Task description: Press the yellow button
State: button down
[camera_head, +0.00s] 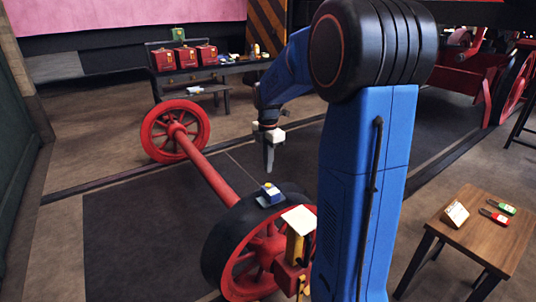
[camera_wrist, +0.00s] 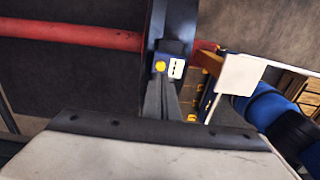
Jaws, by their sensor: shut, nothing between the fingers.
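The yellow button (camera_wrist: 160,66) shows in the wrist view on a small box, beside a white panel (camera_wrist: 176,69). In the head view the small blue box (camera_head: 271,194) sits on top of the dark rim of the near red wheel (camera_head: 262,245). My gripper (camera_head: 269,171) points down above the box, with a gap between its tips and the box. In the wrist view the shut fingers (camera_wrist: 164,82) reach up the picture to just below the button. Nothing is held.
A red axle (camera_head: 208,175) runs to a far red wheel (camera_head: 175,131). A white plate (camera_head: 299,219) on a yellow post stands right of the box. A bench (camera_head: 230,68) with red cases is behind. A wooden stool (camera_head: 480,240) is at right.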

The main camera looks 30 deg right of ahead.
aim_at(268, 184)
jog(key=shift+f, duration=3.05)
jog(key=shift+f, duration=0.1)
